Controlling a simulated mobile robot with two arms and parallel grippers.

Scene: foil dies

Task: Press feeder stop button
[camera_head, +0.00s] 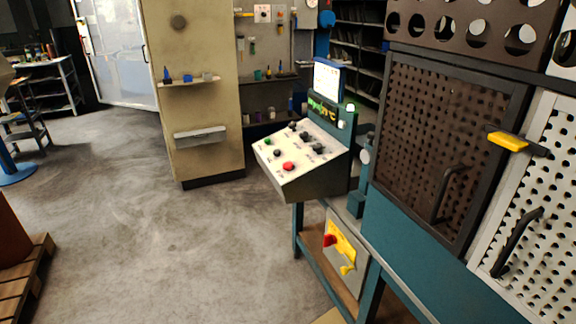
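A slanted grey-white control panel (281,172) stands on a blue frame just right of the picture's middle. A red button (288,166) sits near its lower front edge. Several dark knobs (305,136) sit toward the panel's upper right. The labels are too small to read, so I cannot tell which button is the feeder stop. Neither of my grippers shows in the head view.
A brown perforated door (440,140) with a black handle and a white perforated panel (540,230) fill the right. A red switch on a yellow plate (341,246) sits below the control panel. A wooden pallet (28,270) is at lower left. The grey floor (150,230) between is clear.

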